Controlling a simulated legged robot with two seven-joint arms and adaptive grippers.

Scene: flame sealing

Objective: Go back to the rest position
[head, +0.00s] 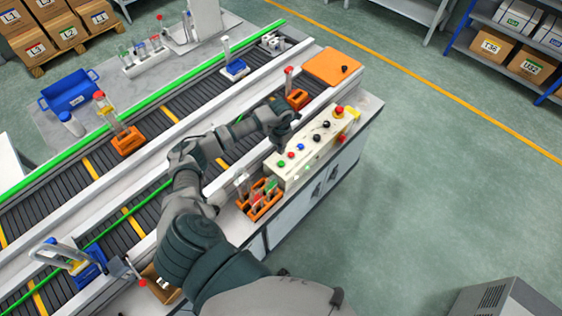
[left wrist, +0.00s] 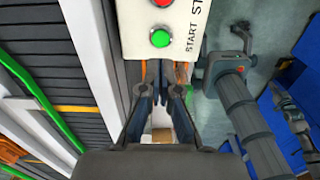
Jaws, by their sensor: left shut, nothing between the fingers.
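My left arm reaches up from the bottom of the head view, and my left gripper (head: 284,128) is over the near side of the conveyor, next to the white control panel (head: 305,152). In the left wrist view my left gripper (left wrist: 160,92) has its fingers close together, with nothing held. They point at the panel's edge (left wrist: 188,40), below the green START button (left wrist: 160,38). Whether the fingertips touch the panel I cannot tell. My right gripper does not show clearly in either view.
An orange rack (head: 262,204) with small tubes stands by the panel. Orange carriers (head: 127,140) and a blue carrier (head: 234,69) stand on the conveyor lines. A red emergency button (head: 339,112) tops the panel's far end.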

